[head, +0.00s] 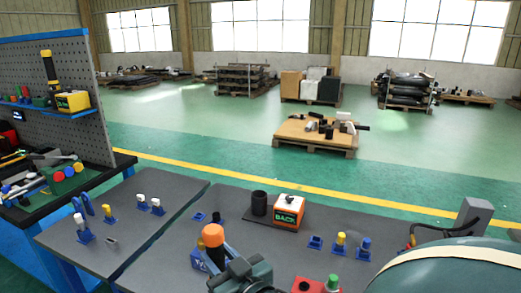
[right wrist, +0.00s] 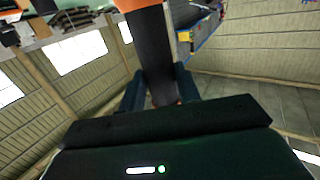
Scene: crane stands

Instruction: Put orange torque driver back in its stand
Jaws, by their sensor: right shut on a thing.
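The orange torque driver (head: 212,234) is upright or nearly so in the head view, its orange top showing above my right gripper (head: 226,256). In the right wrist view, the driver's black shaft (right wrist: 155,45) runs between the two fingers of my right gripper (right wrist: 160,92), which is shut on it; the orange part is at the top edge. The driver's lower end is hidden. What looks like its stand, an orange box (head: 288,212) with a lettered front and a black upright cylinder (head: 259,204) beside it, is behind and right of the driver, apart from it. My left gripper is not in view.
A blue block with yellow (head: 198,259) is close left of the driver. Small blue holders with white, yellow and blue tops stand on the grey tabletop (head: 150,236). A red block with a green knob (head: 332,283) is at front right. A yellow tool and box (head: 72,102) sit on the left shelf.

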